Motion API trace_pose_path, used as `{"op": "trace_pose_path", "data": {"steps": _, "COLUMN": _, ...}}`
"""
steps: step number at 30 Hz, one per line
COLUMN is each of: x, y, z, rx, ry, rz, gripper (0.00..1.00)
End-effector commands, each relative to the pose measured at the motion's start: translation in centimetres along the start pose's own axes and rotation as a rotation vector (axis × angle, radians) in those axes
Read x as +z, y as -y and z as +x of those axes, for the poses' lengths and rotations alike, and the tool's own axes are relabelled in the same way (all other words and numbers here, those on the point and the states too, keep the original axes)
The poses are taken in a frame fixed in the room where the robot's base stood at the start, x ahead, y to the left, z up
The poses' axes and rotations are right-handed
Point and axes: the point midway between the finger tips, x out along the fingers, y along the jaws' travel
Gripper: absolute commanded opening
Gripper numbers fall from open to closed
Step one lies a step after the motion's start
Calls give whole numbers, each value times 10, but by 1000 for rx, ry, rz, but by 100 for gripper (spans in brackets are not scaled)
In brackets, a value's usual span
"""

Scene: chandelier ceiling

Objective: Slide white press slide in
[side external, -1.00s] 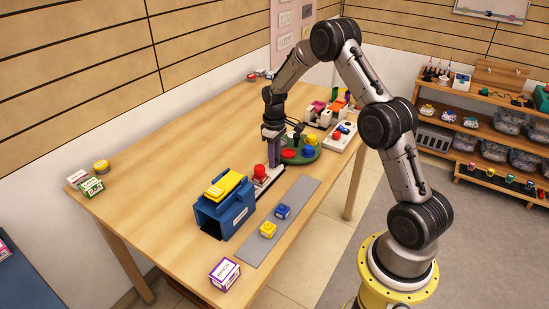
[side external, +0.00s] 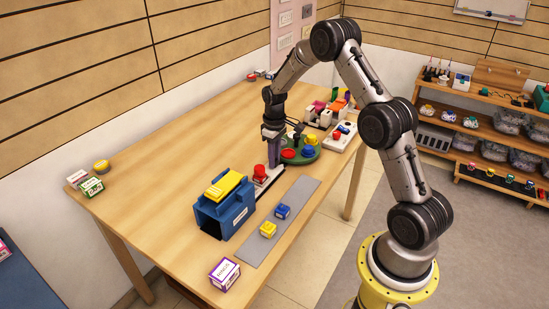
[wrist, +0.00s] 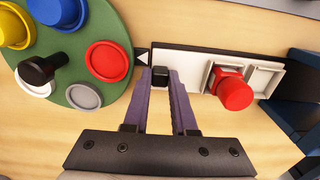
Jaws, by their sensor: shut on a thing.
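The white press slide (wrist: 264,79) is a pale tray on a dark rail, with a red round piece (wrist: 234,93) seated in it. It lies beside the open end of the blue press (side external: 238,216), which has a yellow block (side external: 223,186) on top. In the side view, the red piece (side external: 260,171) stands just outside the press. My gripper (wrist: 160,78) is shut on a small dark handle block at the rail's outer end, left of the tray in the wrist view. The fingers partly hide that block.
A green round turntable (wrist: 100,70) with coloured pieces and a black knob sits close beside my fingers. A grey strip (side external: 285,212) holds yellow and blue pieces. A purple-and-white box (side external: 225,273) stands at the table's front. The table's left side is mostly clear.

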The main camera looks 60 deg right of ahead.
Motion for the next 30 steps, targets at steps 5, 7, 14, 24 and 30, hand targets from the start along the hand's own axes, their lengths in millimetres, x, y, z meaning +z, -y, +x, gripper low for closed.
{"op": "trace_pose_path", "data": {"steps": 5, "x": 0, "y": 0, "z": -1, "rx": 1, "ry": -1, "rz": 0, "gripper": 0}}
{"op": "trace_pose_path", "data": {"steps": 7, "x": 0, "y": 0, "z": -1, "rx": 1, "ry": -1, "rz": 0, "gripper": 0}}
{"op": "trace_pose_path", "data": {"steps": 14, "x": 0, "y": 0, "z": -1, "rx": 1, "ry": -1, "rz": -1, "gripper": 0}}
{"op": "trace_pose_path", "data": {"steps": 24, "x": -1, "y": 75, "z": -2, "rx": 0, "ry": -1, "rz": -9, "gripper": 0}}
{"op": "trace_pose_path", "data": {"steps": 30, "x": -1, "y": 121, "z": -1, "rx": 0, "ry": -2, "rz": -6, "gripper": 0}}
